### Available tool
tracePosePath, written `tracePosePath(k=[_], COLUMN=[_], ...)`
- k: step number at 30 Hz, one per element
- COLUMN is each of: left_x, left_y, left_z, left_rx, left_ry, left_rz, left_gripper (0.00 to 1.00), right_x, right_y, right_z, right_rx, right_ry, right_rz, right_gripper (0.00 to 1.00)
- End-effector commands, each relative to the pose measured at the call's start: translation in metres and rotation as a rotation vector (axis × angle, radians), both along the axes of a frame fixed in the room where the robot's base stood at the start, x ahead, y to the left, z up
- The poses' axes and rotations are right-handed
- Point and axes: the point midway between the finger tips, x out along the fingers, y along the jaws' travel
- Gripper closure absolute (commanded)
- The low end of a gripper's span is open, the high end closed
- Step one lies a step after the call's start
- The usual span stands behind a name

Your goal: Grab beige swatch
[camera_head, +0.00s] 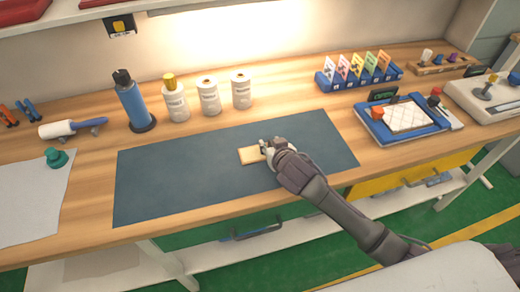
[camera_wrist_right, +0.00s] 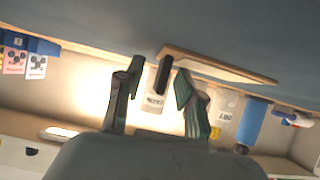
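The beige swatch (camera_head: 249,156) is a small flat rectangle lying on the dark blue-grey mat (camera_head: 190,172). My right gripper (camera_head: 268,147) is at the swatch's right end and covers part of it in the head view. In the right wrist view, the swatch (camera_wrist_right: 222,67) shows as a thin tan slab just past the fingertips. The fingers of my right gripper (camera_wrist_right: 158,82) are apart there, with no swatch visibly clamped between them. Whether a finger touches the swatch, I cannot tell. My left gripper is in neither view.
White canisters (camera_head: 208,96) and a blue bottle (camera_head: 131,102) stand behind the mat. A blue card rack (camera_head: 358,77) and a blue tray (camera_head: 376,128) are at the right. A white roller (camera_head: 58,130) and a pale sheet (camera_head: 30,200) are at the left. The mat around the swatch is clear.

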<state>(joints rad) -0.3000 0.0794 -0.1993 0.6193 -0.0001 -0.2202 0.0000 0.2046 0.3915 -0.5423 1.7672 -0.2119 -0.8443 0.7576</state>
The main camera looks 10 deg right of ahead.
Motion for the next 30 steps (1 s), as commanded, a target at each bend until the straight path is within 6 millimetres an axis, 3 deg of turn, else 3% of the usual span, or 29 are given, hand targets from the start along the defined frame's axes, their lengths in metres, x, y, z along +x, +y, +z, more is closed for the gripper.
tracePosePath(k=[8,15,30], left_x=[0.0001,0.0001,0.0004], left_y=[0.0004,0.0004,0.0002], left_z=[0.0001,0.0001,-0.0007], left_rx=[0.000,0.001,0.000], left_ry=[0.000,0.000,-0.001], left_rz=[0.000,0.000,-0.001], left_gripper=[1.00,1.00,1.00], right_x=[0.0029,0.0027,0.0033], right_y=[0.0005,0.0003,0.0000], right_z=[-0.0020,-0.0021,0.0062], right_rx=[0.000,0.000,0.000], right_ry=[0.000,0.000,-0.002], right_rz=[0.001,0.001,0.000], right_gripper=[0.62,1.00,1.00])
